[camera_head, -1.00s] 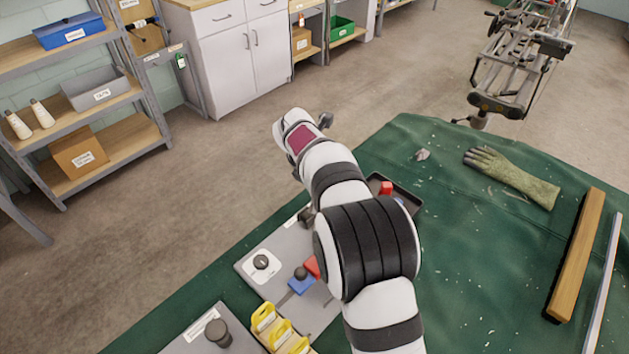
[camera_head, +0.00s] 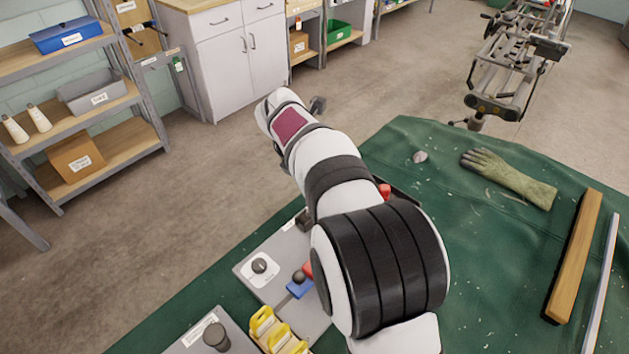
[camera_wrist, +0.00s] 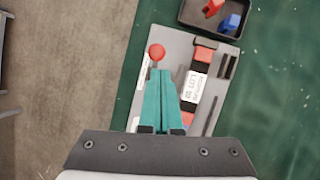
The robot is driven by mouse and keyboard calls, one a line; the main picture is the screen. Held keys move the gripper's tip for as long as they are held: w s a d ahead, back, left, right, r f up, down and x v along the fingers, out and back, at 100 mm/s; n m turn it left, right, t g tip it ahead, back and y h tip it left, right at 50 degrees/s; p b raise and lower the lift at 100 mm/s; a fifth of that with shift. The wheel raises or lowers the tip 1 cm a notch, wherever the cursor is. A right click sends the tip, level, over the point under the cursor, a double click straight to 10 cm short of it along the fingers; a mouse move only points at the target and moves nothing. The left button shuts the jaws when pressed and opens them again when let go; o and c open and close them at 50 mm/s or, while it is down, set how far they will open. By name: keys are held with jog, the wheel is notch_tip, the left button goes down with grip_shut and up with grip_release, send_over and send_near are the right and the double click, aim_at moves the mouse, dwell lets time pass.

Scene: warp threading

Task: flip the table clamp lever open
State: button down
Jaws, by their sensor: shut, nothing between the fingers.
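In the wrist view, a lever with a red ball knob (camera_wrist: 156,52) stands on a grey plate (camera_wrist: 182,42). My gripper (camera_wrist: 160,72) shows there as two teal fingers, pressed together and empty. Its tips lie just below the knob in the picture and cover the lower part of the lever. I cannot tell whether they touch it. Right of the fingers is a strip with red and black parts and a white label (camera_wrist: 197,88). In the head view my arm hides the gripper and the lever.
A black tray (camera_wrist: 187,20) with red and blue pieces lies beyond the plate. In the head view, a glove (camera_head: 510,178) and a wooden bar (camera_head: 575,255) lie on the green table cloth (camera_head: 470,290). Yellow pieces (camera_head: 263,321) and a dark knob (camera_head: 259,265) are near the front left.

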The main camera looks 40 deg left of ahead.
notch_tip(320, 180, up, 7)
jog(key=shift+s+d+f, duration=0.2)
jog(key=shift+d, duration=0.25)
